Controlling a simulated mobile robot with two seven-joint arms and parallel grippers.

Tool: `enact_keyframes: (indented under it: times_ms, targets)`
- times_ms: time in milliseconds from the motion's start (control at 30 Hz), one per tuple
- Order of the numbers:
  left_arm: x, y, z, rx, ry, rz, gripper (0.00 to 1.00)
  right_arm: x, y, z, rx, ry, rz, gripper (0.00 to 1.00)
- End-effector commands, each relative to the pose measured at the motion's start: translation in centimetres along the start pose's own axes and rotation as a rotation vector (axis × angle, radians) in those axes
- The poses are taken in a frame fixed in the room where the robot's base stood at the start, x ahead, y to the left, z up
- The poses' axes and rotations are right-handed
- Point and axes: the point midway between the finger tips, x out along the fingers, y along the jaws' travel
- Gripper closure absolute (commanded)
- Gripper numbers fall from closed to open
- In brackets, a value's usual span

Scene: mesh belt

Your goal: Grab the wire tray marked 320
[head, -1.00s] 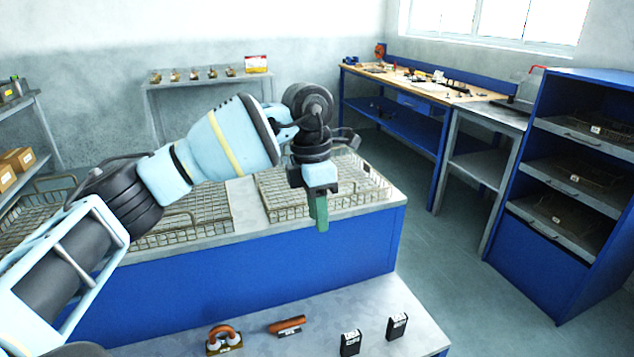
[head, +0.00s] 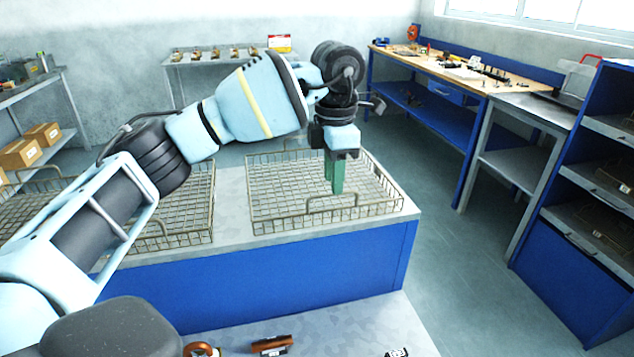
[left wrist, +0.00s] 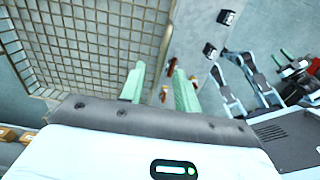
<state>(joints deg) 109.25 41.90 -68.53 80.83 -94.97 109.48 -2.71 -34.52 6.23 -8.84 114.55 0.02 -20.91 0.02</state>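A wire tray (head: 273,227), a square mesh basket with low walls and raised handles, sits at the right end of the blue bench. A second wire tray (head: 176,241) stands left of it, partly behind my left arm. I can read no number on either. My left gripper (head: 334,190) points down with its green fingers, in front of the right tray's mesh; the height gap is hard to judge. In the left wrist view, the left gripper (left wrist: 157,68) has its fingers apart with nothing between them, near the edge of a mesh tray (left wrist: 90,40).
More wire trays (head: 610,180) rest on the blue rack at right, tags unreadable. A wooden-topped workbench (head: 455,75) stands at the back right. Small items, including a brown-red one (head: 271,345), lie on the near lower ledge. Bare bench top (head: 231,205) separates the two trays.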

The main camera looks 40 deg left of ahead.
Motion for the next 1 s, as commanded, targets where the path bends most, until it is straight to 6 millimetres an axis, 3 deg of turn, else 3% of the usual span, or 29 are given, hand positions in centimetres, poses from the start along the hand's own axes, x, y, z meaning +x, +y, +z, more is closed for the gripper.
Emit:
enact_keyframes:
  times_ms: [133, 367, 700, 1000]
  targets:
    - [1.7, 0.0, -0.1, 0.0, 0.003, -0.001, 0.68, -0.2, -0.1, 0.6, 0.002, -0.012, -0.001, 0.64]
    - [2.4, -0.1, -0.1, 0.0, 0.003, -0.001, 0.68, -0.1, 0.0, 0.1, 0.0, -0.002, 0.0, 0.64]
    - [6.6, -0.4, -0.4, 0.0, 0.002, 0.0, 0.68, -0.1, 0.1, -1.4, -0.003, 0.024, 0.002, 0.64]
    - [7.2, -0.4, -0.3, 0.0, 0.001, 0.0, 0.68, -0.1, 0.1, -1.3, -0.003, 0.024, 0.003, 0.64]
